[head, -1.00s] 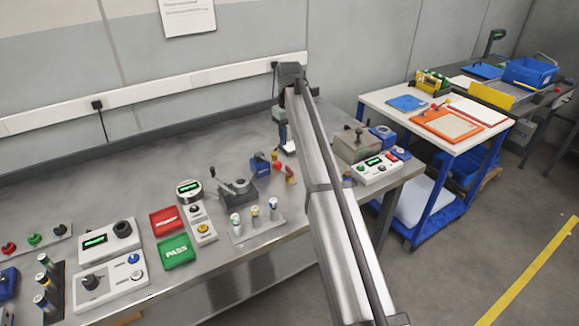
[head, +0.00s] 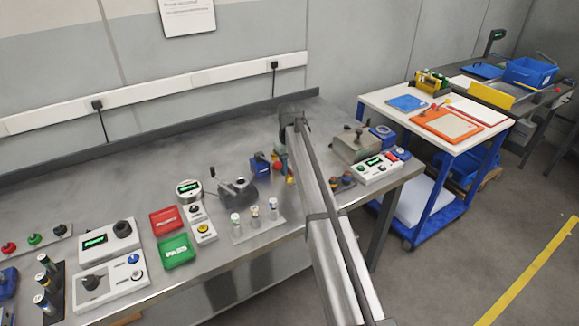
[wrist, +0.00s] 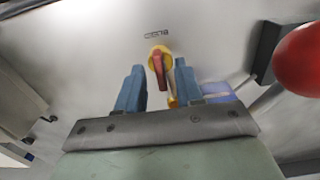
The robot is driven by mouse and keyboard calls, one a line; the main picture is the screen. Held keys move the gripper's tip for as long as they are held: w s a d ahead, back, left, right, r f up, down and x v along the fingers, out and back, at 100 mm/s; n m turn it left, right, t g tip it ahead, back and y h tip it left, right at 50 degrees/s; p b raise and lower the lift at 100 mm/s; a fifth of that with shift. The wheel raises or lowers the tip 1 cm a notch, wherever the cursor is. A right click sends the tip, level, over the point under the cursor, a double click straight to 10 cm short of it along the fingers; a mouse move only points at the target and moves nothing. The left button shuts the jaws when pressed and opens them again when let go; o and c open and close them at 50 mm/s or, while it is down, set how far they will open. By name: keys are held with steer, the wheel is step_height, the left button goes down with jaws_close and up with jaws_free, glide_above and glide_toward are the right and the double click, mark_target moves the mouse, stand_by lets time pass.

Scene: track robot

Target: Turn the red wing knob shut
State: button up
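The red wing knob (wrist: 157,68) sits on a round yellow base in the wrist view, its wing pointing roughly toward my gripper. My gripper (wrist: 159,82) is open, with one blue finger on each side of the wing. The fingers appear apart from the knob; the right one is nearer to it. A yellow piece shows beside the right finger. In the head view my arm hides most of the knob and the gripper; a bit of yellow (head: 290,180) shows beside the arm.
A large red ball (wrist: 300,60) is close at the right of the wrist view. In the head view a dark lever device (head: 238,188) and a blue block (head: 259,164) stand left of the arm. A grey box (head: 357,146) and a white button panel (head: 377,168) stand right.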

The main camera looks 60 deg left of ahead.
steer(key=shift+c, duration=0.4)
jaws_close()
steer(key=shift+m, duration=0.4)
steer(key=m, duration=0.3)
steer(key=shift+m, duration=0.4)
steer(key=m, duration=0.4)
steer(key=shift+m, duration=0.3)
steer(key=m, duration=0.4)
steer(key=shift+r, duration=0.1)
steer(key=m, duration=0.4)
steer(key=shift+m, duration=0.3)
steer(key=shift+w, duration=0.1)
